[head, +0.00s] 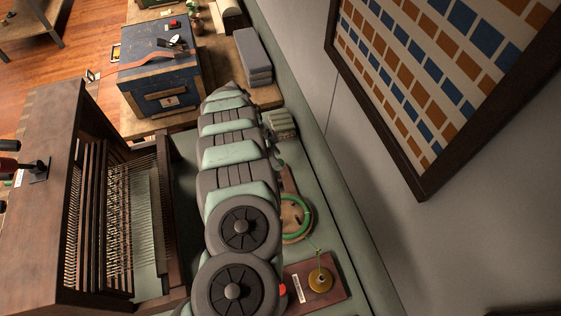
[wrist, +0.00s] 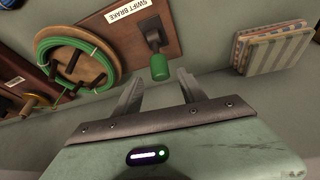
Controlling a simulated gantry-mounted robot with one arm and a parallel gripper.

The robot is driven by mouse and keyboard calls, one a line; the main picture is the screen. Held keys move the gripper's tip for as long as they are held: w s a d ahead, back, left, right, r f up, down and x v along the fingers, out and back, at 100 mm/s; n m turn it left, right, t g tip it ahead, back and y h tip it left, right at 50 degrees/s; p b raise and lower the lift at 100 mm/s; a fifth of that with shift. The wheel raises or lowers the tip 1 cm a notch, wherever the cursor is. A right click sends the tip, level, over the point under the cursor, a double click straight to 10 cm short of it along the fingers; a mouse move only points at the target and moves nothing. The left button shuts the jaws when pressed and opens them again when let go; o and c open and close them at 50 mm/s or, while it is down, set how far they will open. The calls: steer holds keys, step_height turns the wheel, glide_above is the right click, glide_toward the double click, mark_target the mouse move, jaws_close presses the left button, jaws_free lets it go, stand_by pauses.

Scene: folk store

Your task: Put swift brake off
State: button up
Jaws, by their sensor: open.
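In the wrist view, the swift brake is a short dark lever (wrist: 152,30) with a green knob (wrist: 160,68). It stands on a brown board (wrist: 128,40) with a white "SWIFT BRAKE" label (wrist: 126,8). My gripper (wrist: 160,77) is open and empty, its two fingers on either side of the line to the knob. The knob is just ahead of or between the fingertips; I cannot tell whether they touch it. In the head view, my arm hides the gripper and the brake lever.
A wooden ring wound with green yarn (wrist: 83,84) lies left of the brake board. A striped stack (wrist: 270,45) stands to the right. In the head view, a loom (head: 50,190) stands left of my arm, and a wall with a framed pattern (head: 440,60) is at right.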

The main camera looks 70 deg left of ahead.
steer(key=shift+x, duration=1.9)
jaws_close()
